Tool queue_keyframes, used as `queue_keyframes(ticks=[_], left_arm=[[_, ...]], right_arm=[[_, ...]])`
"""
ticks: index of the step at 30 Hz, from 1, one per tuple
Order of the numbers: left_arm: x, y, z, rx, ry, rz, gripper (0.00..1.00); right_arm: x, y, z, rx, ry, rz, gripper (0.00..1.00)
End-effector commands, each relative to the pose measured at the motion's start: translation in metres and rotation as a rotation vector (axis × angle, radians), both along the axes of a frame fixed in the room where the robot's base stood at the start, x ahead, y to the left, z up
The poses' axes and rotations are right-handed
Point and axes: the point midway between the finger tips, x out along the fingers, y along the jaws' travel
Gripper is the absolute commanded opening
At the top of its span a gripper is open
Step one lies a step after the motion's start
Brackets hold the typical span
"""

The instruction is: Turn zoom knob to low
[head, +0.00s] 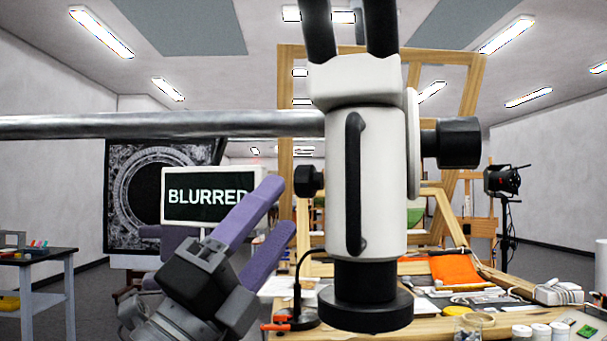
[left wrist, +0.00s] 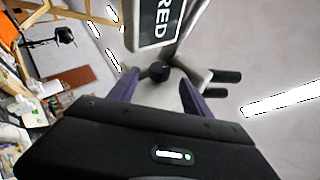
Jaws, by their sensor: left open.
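A white microscope (head: 378,190) with black eyepieces hangs from a horizontal metal bar (head: 160,124). A small black knob (head: 308,181) sticks out of its left side, and a larger black knob (head: 458,143) sits on its right. No label shows which is the zoom knob. My left gripper (head: 281,206) has purple fingers, open and empty, just left of and a little below the small knob. In the left wrist view, my left gripper (left wrist: 160,90) has a black knob (left wrist: 159,71) showing beyond and between its fingers. My right gripper is not in view.
A sign reading "BLURRED" (head: 203,195) stands behind my left gripper. A wooden table (head: 440,325) below holds an orange cloth (head: 457,270), jars and tools. A wooden easel frame (head: 288,150) stands behind the microscope. A lamp (head: 502,180) is at the right.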

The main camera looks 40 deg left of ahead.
Motion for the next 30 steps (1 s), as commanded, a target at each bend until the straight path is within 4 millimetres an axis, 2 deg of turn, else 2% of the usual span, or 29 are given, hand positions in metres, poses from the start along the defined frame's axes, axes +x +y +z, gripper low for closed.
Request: queue_keyframes(ticks=[1, 6, 12, 25, 30], left_arm=[[0.005, 0.0, 0.009, -0.001, 0.003, 0.002, 0.57], [0.024, -0.003, 0.029, 0.0, 0.003, 0.001, 0.57], [0.043, -0.005, 0.044, -0.001, 0.002, 0.001, 0.57], [0.049, -0.007, 0.045, -0.001, -0.001, 0.0, 0.57], [0.049, -0.006, 0.045, -0.001, -0.001, 0.0, 0.43]], right_arm=[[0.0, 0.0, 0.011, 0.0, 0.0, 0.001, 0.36], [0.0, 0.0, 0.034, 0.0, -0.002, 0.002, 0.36], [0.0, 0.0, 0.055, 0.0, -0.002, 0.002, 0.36], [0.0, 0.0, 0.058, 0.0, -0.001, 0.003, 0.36], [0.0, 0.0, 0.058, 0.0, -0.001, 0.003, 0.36]])
